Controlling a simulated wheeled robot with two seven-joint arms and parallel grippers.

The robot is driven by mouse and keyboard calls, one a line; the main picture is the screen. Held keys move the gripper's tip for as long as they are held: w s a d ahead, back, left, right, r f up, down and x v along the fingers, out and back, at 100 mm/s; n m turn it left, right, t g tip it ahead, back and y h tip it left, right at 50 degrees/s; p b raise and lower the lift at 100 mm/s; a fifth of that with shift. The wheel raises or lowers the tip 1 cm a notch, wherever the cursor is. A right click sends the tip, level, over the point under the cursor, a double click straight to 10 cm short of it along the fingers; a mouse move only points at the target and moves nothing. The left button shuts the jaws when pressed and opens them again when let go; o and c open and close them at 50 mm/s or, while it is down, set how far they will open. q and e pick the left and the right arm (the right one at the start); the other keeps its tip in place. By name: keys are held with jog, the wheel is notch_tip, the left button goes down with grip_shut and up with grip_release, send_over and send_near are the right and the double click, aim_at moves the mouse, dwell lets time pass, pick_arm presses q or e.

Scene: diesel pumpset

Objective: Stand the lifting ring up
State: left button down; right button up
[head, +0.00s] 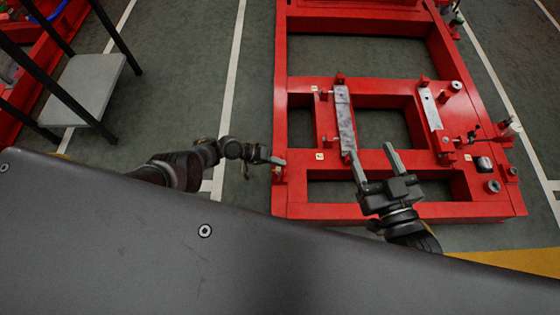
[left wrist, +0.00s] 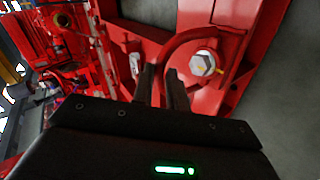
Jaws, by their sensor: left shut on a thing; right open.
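The red lifting ring (left wrist: 186,37) shows in the left wrist view as a curved bar around a pale hex bolt head (left wrist: 204,63) on the red frame. My left gripper (left wrist: 163,74) is shut on the ring, with its dark fingertips at the ring's near left side. In the head view my left gripper (head: 282,161) is at the frame's near left corner; the ring is too small there to make out clearly. I cannot tell its exact tilt. My right gripper (head: 375,160) is open and empty over the near part of the frame.
The red base frame (head: 350,212) lies on the green floor, with grey metal plates (head: 346,118) and (head: 431,108) on its crossbars. A grey step (head: 85,88) with black posts stands at left. Floor between it and the frame is clear.

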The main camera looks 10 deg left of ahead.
pick_arm(q)
jog(key=shift+s+a+f, duration=0.25)
jog(key=shift+a+f, duration=0.2)
jog(key=shift+f, duration=0.05)
jog(key=shift+s+a+f, duration=0.2)
jog(key=shift+a+f, duration=0.25)
jog(key=shift+f, duration=0.05)
pick_arm(e)
jog(key=shift+a+f, duration=0.1)
jog(key=shift+f, duration=0.05)
pick_arm(q)
jog(key=c, duration=1.7)
grip_release()
jog(key=o, duration=0.3)
jog(key=shift+f, duration=0.1)
jog(key=shift+w+d, duration=0.1)
pick_arm(e)
jog(key=shift+w, duration=0.3)
pick_arm(q)
jog(key=shift+w+r, duration=0.1)
jog(key=shift+r, duration=0.15)
